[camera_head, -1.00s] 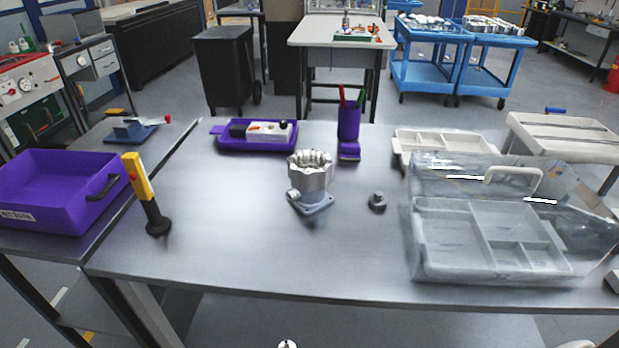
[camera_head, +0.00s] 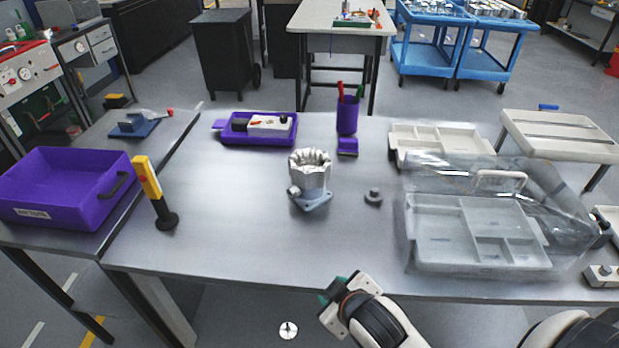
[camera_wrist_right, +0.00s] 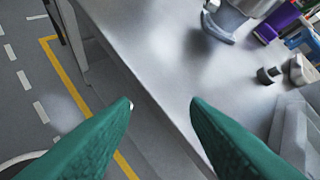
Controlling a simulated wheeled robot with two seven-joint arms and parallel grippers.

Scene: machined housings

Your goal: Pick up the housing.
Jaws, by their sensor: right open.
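The housing (camera_head: 310,176) is a silvery machined part with a scalloped open top and a flat flanged base. It stands upright near the middle of the table, and part of it shows at the top of the right wrist view (camera_wrist_right: 228,18). My right gripper (camera_head: 330,290) is at the table's front edge, in front of the housing and well apart from it. Its two green fingers (camera_wrist_right: 160,103) are spread with nothing between them. My left gripper is not in view.
A small grey knob-like part (camera_head: 373,197) lies right of the housing. A clear-lidded compartment case (camera_head: 410,225) fills the table's right. A yellow-and-black upright device (camera_head: 150,180) stands at left. A purple tray (camera_head: 228,138) and pen cup (camera_head: 347,118) are behind. The table front around the housing is clear.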

